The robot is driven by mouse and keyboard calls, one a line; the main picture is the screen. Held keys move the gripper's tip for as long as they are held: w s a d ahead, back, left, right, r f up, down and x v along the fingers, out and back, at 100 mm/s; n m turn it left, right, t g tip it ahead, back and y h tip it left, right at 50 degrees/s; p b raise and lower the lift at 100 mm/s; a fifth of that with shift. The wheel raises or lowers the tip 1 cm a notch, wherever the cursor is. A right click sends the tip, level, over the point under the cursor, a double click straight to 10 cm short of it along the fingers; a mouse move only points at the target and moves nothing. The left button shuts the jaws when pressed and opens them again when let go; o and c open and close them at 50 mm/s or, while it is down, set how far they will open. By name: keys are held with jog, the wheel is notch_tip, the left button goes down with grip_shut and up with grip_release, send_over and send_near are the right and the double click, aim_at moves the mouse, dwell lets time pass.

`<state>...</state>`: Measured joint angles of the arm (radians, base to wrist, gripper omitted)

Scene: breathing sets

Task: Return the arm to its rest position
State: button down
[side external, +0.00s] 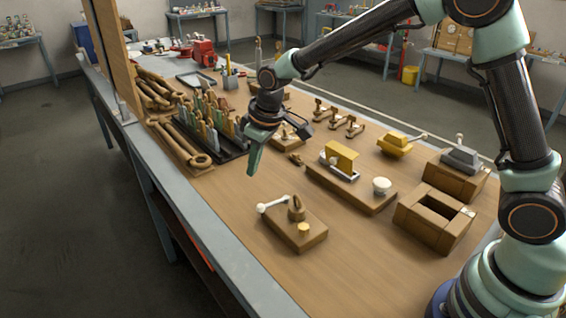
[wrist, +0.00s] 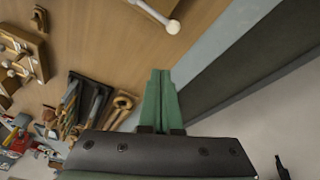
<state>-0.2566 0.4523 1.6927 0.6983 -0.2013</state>
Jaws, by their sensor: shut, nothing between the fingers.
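My gripper (side external: 253,168) is in the air above the wooden workbench (side external: 220,215) in the side view, pointing down. Its green fingers are shut together with nothing between them. They also show shut in the wrist view (wrist: 160,78). My arm reaches across from its base at the bench's right end. A wooden block with a white-knobbed lever (side external: 297,229) sits in front of and to the right of the gripper, apart from it. Part of that white knob shows at the top of the wrist view (wrist: 172,26).
A black rack of tools (side external: 212,135) stands left of the gripper. A long wooden base with a yellow part (side external: 352,182) and an open wooden box (side external: 434,219) are to the right. A red vise (side external: 203,50) stands far back.

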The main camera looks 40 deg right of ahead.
jog(key=s+d+r+m+t, duration=0.1)
jog(key=s+d+r+m, duration=0.1)
jog(key=s+d+r, duration=0.6)
jog(key=s+d+r+m, duration=0.1)
jog(key=s+d, duration=0.1)
jog(key=s, duration=0.4)
jog(key=s+d+r+m+t, duration=0.1)
jog(key=s+d+r+m, duration=0.1)
jog(key=s, duration=0.4)
jog(key=shift+s+d+r+h, duration=0.15)
jog(key=shift+d+r+h, duration=0.05)
jog(key=shift+d+h, duration=0.2)
